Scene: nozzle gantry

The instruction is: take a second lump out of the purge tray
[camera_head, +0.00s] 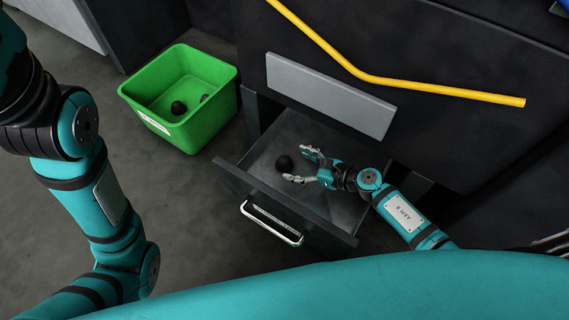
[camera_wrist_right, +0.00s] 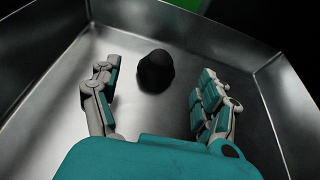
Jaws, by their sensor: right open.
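A black lump (camera_head: 284,163) lies on the floor of the metal purge tray (camera_head: 318,137), which is pulled out like a drawer. My right gripper (camera_head: 302,165) is open inside the tray, its fingertips close to the lump. In the right wrist view the lump (camera_wrist_right: 155,71) sits between and just ahead of the spread fingers of my right gripper (camera_wrist_right: 156,85), with gaps on both sides. It is not gripped. My left arm shows at the left of the head view, but its gripper is not in view.
A green bin (camera_head: 207,122) stands on the floor left of the tray, with a dark lump (camera_head: 178,107) and another small piece inside. The tray's front has a metal handle (camera_head: 272,224). A grey plate (camera_head: 330,95) and a yellow tube (camera_head: 440,88) are on the dark machine above.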

